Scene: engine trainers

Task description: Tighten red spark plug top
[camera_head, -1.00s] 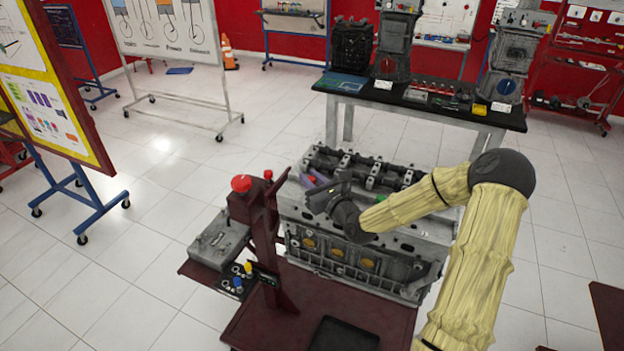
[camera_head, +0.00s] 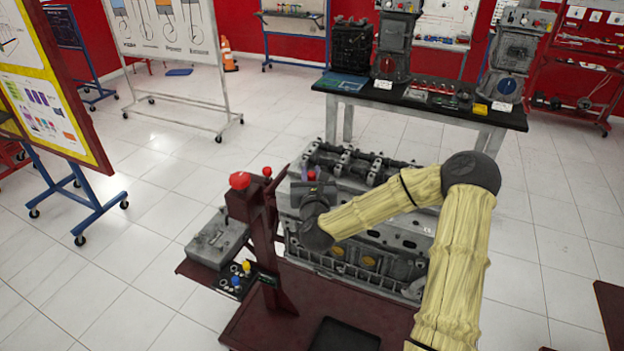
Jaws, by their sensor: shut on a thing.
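The red spark plug top (camera_head: 311,176) shows as a small red spot at the near left end of the grey engine block (camera_head: 345,262). My gripper (camera_head: 311,171) is at it, with its purplish fingers on either side of the red spot. The gripper is shut on the red top. The gripper body and wrist hide most of the top and the block's surface around it. Whether the top is seated or raised cannot be told.
A dark red stand (camera_head: 262,235) with a red button (camera_head: 240,181) rises just left of my gripper. A grey box (camera_head: 218,240) sits beside it. A black-topped table (camera_head: 430,100) with engine parts stands behind.

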